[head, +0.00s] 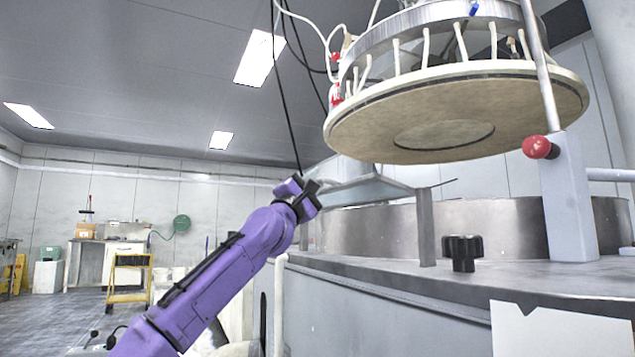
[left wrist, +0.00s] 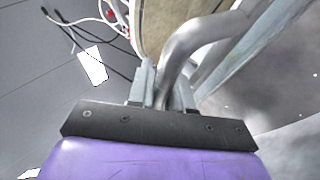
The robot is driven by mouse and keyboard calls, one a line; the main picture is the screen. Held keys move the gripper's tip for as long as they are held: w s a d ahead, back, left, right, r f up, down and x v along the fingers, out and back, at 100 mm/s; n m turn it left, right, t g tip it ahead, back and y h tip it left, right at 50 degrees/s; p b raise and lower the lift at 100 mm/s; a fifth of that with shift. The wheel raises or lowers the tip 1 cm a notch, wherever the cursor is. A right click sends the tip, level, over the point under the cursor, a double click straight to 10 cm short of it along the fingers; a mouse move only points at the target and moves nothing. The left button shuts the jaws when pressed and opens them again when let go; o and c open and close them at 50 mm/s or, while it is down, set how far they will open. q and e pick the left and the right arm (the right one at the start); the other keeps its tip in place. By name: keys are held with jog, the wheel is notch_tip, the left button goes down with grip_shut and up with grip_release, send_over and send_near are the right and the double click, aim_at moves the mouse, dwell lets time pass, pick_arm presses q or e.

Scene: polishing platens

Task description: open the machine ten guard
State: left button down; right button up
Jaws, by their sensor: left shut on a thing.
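The guard (head: 365,189) is a grey metal panel on the machine's rim, below the raised round plate, and it looks tilted. A bent grey tube handle (left wrist: 205,38) shows close up in the left wrist view. My left gripper (head: 313,188) is at the guard's left end, at the end of my purple arm. In the left wrist view its fingers (left wrist: 158,85) are shut on the handle. The fingers hide part of the grip. My right gripper is in neither view.
A round polishing plate (head: 455,108) hangs above the machine. A red ball knob (head: 537,147) on a rod, a black knob (head: 462,252) and a grey post (head: 568,200) stand at the right. A yellow cart (head: 130,278) is far left. The floor between is mostly clear.

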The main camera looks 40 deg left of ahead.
pick_arm(q)
jog(key=shift+s+a+r, duration=0.1)
jog(key=shift+s+a, duration=0.1)
jog(key=c, duration=1.1)
grip_release()
jog(key=shift+s, duration=0.1)
jog(key=shift+s+a+r, duration=0.1)
jog(key=shift+s, duration=0.05)
jog(key=b+v, duration=0.2)
jog(key=v, duration=0.8)
jog(key=shift+s, duration=0.3)
jog(key=shift+w+f, duration=0.2)
jog(key=shift+f, duration=0.05)
jog(key=shift+c, duration=0.4)
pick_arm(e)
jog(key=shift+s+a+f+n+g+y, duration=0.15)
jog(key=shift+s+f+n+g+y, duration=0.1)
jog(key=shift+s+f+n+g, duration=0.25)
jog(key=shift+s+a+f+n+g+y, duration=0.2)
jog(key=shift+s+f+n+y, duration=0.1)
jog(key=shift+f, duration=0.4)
